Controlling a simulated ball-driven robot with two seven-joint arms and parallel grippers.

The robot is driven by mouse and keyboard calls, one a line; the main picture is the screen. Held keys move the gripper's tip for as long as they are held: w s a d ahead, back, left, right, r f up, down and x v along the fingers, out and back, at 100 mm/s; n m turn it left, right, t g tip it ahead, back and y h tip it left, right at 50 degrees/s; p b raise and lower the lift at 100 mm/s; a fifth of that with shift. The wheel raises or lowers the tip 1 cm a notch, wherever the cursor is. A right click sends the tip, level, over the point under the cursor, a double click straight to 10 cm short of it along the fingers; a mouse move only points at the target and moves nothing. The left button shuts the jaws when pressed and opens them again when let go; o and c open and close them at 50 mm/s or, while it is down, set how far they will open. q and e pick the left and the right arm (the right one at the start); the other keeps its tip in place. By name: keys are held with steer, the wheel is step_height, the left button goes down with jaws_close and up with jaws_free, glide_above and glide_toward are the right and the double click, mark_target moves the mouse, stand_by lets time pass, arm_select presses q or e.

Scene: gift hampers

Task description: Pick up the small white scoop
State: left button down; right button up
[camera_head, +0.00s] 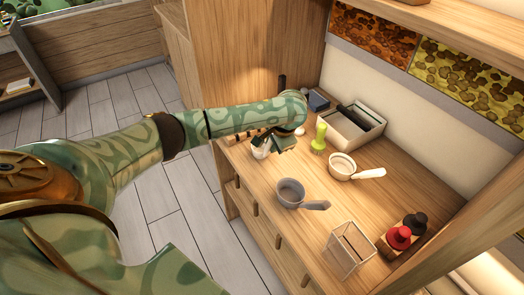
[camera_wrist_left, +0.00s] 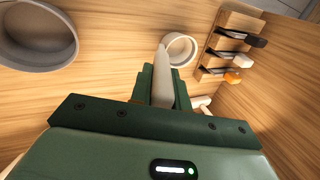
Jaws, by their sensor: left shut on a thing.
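The small white scoop (camera_wrist_left: 181,47) has a round cup and a pale tapering handle, and it also shows in the camera_head view (camera_head: 261,151) near the left edge of the wooden counter. My left gripper (camera_wrist_left: 163,88) is shut on the scoop's handle, with a dark green finger on each side and the cup beyond the fingertips. In the camera_head view my left gripper (camera_head: 280,143) partly hides the scoop. I cannot tell whether the scoop touches the counter. My right gripper is not in view.
A grey scoop (camera_head: 290,191), a larger cream scoop (camera_head: 342,166) and a green-handled tool (camera_head: 319,137) are nearby. A wooden rack (camera_wrist_left: 207,59) holds several dark-bladed tools.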

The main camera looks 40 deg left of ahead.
arm_select(q)
steer(key=shift+r, duration=0.1)
steer(key=shift+r, duration=0.3)
step_height(320, 180, up, 3)
steer(key=shift+f+p, duration=0.15)
steer(key=shift+p, duration=0.8)
steer(key=s+d+r+p, duration=0.7)
steer(key=s+r+p, duration=0.2)
steer(key=s+p, duration=0.2)
steer(key=shift+s+d+r, duration=0.15)
steer(key=shift+s+r, duration=0.1)
steer(key=shift+s, duration=0.3)
